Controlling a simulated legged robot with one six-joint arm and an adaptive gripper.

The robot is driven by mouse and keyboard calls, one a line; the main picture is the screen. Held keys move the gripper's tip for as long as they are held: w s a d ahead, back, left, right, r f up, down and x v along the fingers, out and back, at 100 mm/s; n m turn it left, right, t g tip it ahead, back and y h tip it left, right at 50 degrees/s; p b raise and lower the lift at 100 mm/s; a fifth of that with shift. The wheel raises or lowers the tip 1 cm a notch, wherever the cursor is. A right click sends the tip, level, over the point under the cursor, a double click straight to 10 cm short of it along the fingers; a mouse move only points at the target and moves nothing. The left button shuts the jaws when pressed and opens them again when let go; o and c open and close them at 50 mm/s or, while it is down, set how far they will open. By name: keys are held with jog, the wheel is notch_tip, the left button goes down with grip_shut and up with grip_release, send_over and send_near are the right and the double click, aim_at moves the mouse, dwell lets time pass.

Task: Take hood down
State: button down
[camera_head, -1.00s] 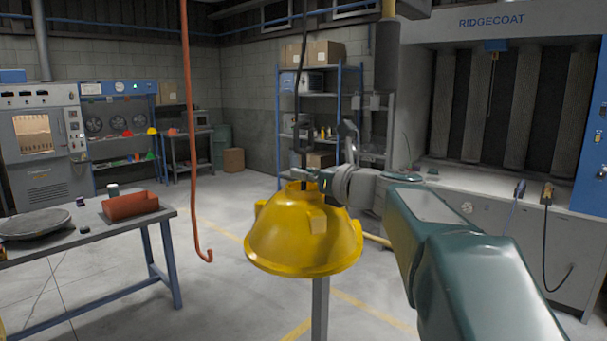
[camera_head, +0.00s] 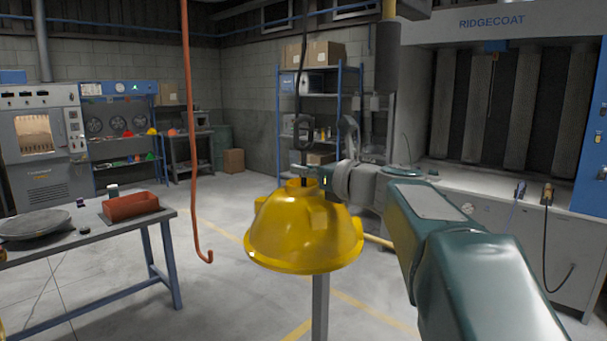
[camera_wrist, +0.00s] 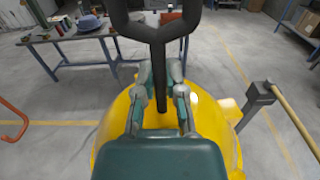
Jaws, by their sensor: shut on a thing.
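The yellow hood (camera_head: 305,232) hangs upright, rim down, in front of me in the head view; its dome (camera_wrist: 218,125) also fills the lower middle of the wrist view. A black loop (camera_head: 303,129) with a stem is above it, under a dark line from overhead. In the wrist view the forked black piece (camera_wrist: 157,35) runs down as a stem into the hood top. My gripper (camera_head: 308,172) is at the hood's top collar; in the wrist view its fingers (camera_wrist: 160,72) close around the black stem. The exact contact is partly hidden.
An orange hook rod (camera_head: 189,130) hangs to the left. A table (camera_head: 85,238) with a red tray (camera_head: 130,206) stands at the left. A grey post (camera_head: 320,305) is below the hood. A Ridgecoat booth (camera_head: 500,90) is at the right. Open floor lies between table and hood.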

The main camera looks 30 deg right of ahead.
jog(key=shift+r, duration=1)
jog(key=shift+s, duration=0.15)
jog(key=shift+v, duration=1.55)
jog(key=shift+s+d, duration=0.1)
jog(key=shift+s, duration=0.1)
jog(key=v, duration=1)
jog(key=shift+r, duration=0.25)
